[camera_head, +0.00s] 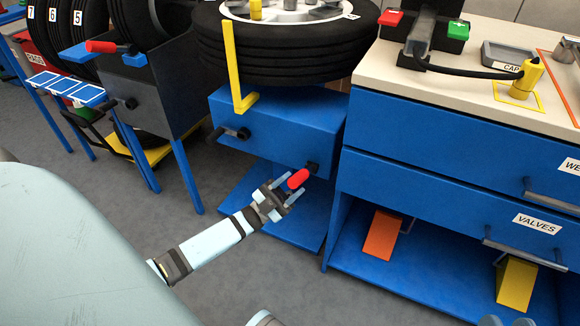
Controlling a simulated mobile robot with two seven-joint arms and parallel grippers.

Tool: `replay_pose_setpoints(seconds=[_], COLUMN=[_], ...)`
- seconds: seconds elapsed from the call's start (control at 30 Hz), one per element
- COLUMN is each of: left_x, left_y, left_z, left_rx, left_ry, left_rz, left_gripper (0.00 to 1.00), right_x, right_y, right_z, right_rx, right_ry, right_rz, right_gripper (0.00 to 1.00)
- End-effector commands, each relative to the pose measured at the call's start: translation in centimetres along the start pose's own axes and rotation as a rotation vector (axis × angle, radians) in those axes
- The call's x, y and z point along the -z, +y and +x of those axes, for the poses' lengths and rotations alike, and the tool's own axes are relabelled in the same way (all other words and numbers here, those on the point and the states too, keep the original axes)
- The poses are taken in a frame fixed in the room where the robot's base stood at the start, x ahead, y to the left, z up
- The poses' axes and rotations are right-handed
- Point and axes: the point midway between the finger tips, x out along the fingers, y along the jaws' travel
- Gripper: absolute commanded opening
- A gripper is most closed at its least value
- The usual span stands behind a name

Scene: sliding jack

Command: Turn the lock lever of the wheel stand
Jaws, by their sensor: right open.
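Two grey tips at the bottom right edge look like my right gripper (507,321), mostly cut off by the frame and away from the lever.
A dark lever (236,133) sticks out at the box's left. A yellow bracket (235,75) stands against the tires. A blue drawer cabinet (440,170) is close on the right. Another stand with a red handle (102,47) is at left. Grey floor (345,290) is free in front.

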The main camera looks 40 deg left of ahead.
Motion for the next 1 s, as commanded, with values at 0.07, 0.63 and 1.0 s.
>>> replay_pose_setpoints(seconds=[0.07,0.63,1.0], left_x=[0.0,0.0,0.0], left_y=[0.0,0.0,0.0], left_z=[0.0,-9.2,-13.7], left_rx=[0.000,-0.001,0.000], left_ry=[0.000,-0.005,-0.001], left_rz=[0.000,0.000,0.001], left_gripper=[0.42,0.42,0.42], right_x=[0.0,-0.1,-0.5], right_y=[0.0,-0.6,-0.7], right_z=[0.0,-0.2,-0.3], right_rx=[0.000,0.001,-0.001], right_ry=[0.000,-0.037,-0.046], right_rz=[0.000,0.065,0.077], right_gripper=[0.43,0.43,0.43])
